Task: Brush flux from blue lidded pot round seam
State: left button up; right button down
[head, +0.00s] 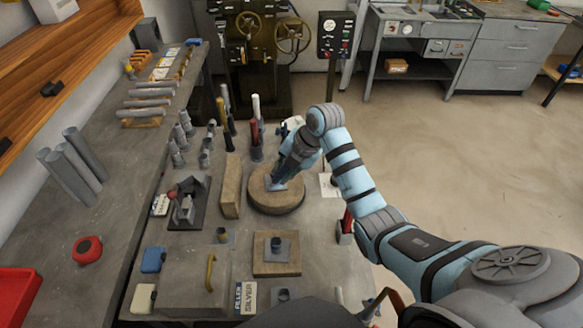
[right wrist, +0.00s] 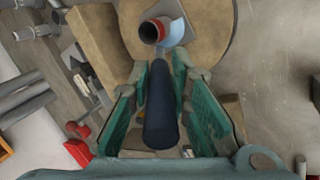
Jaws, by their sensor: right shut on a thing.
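My right gripper (head: 284,176) is over the round wooden board (head: 262,202). In the right wrist view, the gripper (right wrist: 160,85) is shut on a dark-handled brush (right wrist: 160,110). The brush's far end points at a short upright tube (right wrist: 150,32) with a reddish rim, on a grey plate (right wrist: 178,12). A pale blue patch (right wrist: 174,36) lies beside the tube; I cannot tell whether the bristles touch the seam. In the head view my gripper hides most of the tube. My left gripper is out of view.
A wooden block (head: 230,186) stands left of the round board. A square wooden base (head: 265,265) with a small dark tube is in front. Upright tools (head: 256,130) stand behind. A blue box-like item (head: 152,259) is at the left edge of the bench.

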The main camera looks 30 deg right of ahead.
jog(key=shift+a, duration=0.15)
jog(key=shift+s+d+p, duration=0.25)
jog(key=shift+s+d, duration=0.05)
jog(key=shift+d, duration=0.55)
jog(key=shift+s+d+p, duration=0.25)
jog(key=shift+d, duration=0.6)
jog(key=shift+s+d+p, duration=0.25)
jog(key=shift+s+d, duration=0.05)
jog(key=shift+d, duration=0.55)
notch_tip(320, 180, up, 7)
jog(key=p, duration=0.4)
jog(key=shift+a, duration=0.1)
